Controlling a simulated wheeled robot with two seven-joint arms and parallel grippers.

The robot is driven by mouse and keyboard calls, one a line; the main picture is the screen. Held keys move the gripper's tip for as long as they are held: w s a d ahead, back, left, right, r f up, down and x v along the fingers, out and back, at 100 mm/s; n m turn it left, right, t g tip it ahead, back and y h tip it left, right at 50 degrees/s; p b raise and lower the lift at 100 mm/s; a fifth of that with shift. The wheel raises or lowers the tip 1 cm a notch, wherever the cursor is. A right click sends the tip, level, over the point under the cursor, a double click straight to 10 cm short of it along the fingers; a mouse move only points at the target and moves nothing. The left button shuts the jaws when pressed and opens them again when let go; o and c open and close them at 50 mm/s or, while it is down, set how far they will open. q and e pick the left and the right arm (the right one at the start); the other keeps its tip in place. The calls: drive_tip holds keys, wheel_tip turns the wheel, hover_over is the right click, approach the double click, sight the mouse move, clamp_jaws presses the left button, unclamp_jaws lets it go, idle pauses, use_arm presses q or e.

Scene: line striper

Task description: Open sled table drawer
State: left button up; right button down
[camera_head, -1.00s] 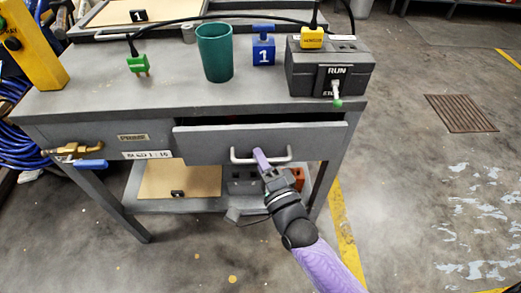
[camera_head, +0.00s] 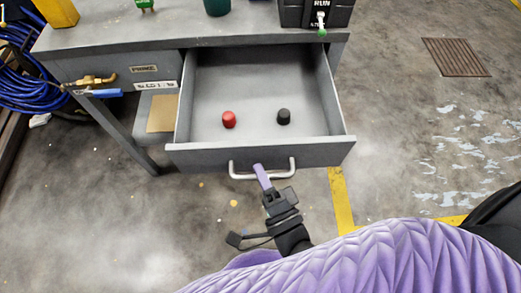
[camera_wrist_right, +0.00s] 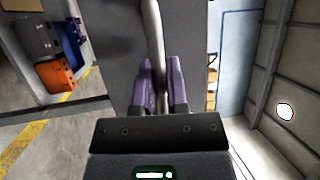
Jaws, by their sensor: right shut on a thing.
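The sled table drawer (camera_head: 215,157) is pulled far out of the grey table (camera_head: 110,38) in the head view. Inside it stand a red cap-like piece (camera_head: 229,119) and a black one (camera_head: 284,116). My right gripper (camera_head: 262,176) is at the drawer's silver handle (camera_head: 245,176), its purple fingers shut on the bar. In the right wrist view, the handle bar (camera_wrist_right: 153,35) runs between the two purple fingers (camera_wrist_right: 160,88). My left gripper is not in view.
A black box with a RUN label (camera_head: 315,12) and a green cup (camera_head: 217,6) stand on the tabletop. A brass valve with a blue lever (camera_head: 97,88) sticks out at the table's left front. Blue hose (camera_head: 35,75) lies coiled at the left. Floor in front of the drawer is clear.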

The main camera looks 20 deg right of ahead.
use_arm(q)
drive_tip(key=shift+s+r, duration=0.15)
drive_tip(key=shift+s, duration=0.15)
use_arm(e)
drive_tip(key=shift+s+a, duration=0.2)
drive_tip(key=shift+s, duration=0.55)
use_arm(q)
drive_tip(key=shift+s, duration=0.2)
